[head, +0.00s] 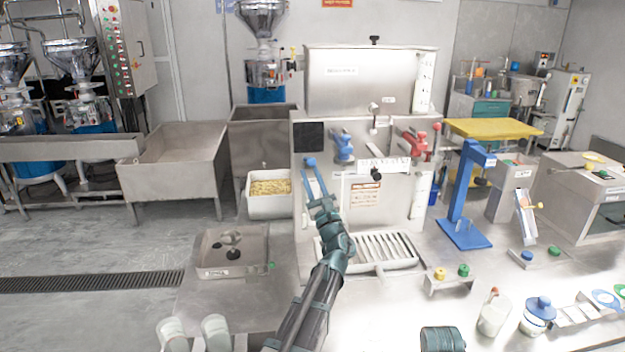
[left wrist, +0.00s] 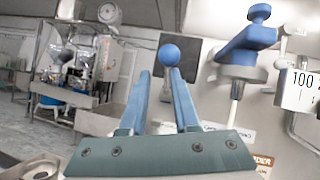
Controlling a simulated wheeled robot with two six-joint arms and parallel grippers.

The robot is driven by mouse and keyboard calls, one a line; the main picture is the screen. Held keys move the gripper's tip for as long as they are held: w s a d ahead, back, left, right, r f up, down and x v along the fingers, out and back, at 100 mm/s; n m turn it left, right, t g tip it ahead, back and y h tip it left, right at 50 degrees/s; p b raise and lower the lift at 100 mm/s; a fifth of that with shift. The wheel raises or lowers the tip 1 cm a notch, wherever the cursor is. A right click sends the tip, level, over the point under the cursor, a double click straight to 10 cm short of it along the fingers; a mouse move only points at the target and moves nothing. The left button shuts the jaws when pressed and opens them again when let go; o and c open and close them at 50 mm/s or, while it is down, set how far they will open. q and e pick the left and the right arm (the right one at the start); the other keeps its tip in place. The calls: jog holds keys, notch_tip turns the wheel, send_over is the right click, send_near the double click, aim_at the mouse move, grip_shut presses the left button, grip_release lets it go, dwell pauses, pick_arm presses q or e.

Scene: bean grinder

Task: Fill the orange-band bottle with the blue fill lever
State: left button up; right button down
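The blue fill lever (head: 342,146) is on the front of the steel dispenser (head: 372,78), left of a red lever (head: 415,142). In the left wrist view, the blue lever (left wrist: 243,50) is right of my open fingers (left wrist: 160,78). A blue ball (left wrist: 168,54) appears close to the fingertips; I cannot tell whether they touch it. A pale bottle (head: 494,316) with an orange-red top stands at the right front; its band is unclear.
A slatted drip tray (head: 385,246) lies below the dispenser's front. A blue stand (head: 462,200) is to its right. A jar with a blue lid (head: 537,316) is beside the bottle. A small block with yellow and green knobs (head: 449,284) stands between tray and bottle.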

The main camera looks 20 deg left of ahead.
pick_arm(q)
jog(key=o, duration=0.4)
jog(key=shift+d, duration=0.25)
jog(key=shift+w, duration=0.1)
jog(key=b+v, duration=0.7)
jog(key=v, duration=0.6)
jog(key=shift+s+d+f, duration=0.2)
jog(key=shift+s+d, duration=0.05)
jog(key=shift+s, duration=0.05)
jog(key=shift+r, duration=0.1)
